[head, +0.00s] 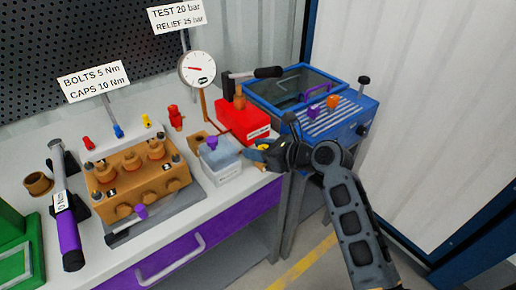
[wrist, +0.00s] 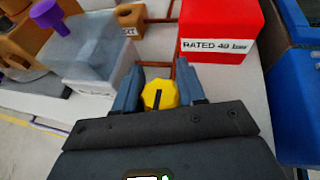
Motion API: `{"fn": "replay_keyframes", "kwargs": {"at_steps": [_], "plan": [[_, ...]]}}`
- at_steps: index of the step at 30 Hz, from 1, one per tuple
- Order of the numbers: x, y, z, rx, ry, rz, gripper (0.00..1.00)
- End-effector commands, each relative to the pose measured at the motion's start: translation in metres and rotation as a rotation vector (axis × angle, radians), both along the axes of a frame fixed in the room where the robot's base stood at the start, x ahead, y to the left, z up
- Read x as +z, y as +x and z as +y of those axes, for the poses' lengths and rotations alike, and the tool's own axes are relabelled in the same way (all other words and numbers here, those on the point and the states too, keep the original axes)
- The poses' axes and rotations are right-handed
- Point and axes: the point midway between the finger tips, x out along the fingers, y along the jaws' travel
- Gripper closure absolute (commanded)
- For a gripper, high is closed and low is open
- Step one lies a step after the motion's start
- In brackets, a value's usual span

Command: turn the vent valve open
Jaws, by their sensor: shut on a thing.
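The vent valve's yellow knob (wrist: 160,95) is between the two fingers of my gripper (wrist: 160,90) in the wrist view. A dark bar mark runs along the top of the knob, roughly in line with the fingers. The fingers are shut on the knob, one on each side. In the head view my gripper (head: 262,150) is at the bench's right front, and only a bit of the yellow knob (head: 263,146) shows beside the fingers. The valve body below the knob is hidden.
A red box (wrist: 222,30) labelled "RATED 49 bar" stands just beyond my gripper to the right. A clear-lidded box (wrist: 88,50) with a purple knob is close on the left. A pressure gauge (head: 197,69) stands behind. A blue parts washer (head: 320,105) is at the right.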

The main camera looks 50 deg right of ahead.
Motion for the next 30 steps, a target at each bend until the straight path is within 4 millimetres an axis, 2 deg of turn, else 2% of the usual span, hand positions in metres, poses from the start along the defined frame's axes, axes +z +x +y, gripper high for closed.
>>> {"fn": "replay_keyframes", "kwargs": {"at_steps": [11, 30], "plan": [[0.0028, 0.0, 0.0008, 0.083, 0.002, 0.001, 0.91], [0.0033, -0.0018, 0.0093, 0.644, 0.001, -0.003, 0.91]]}}
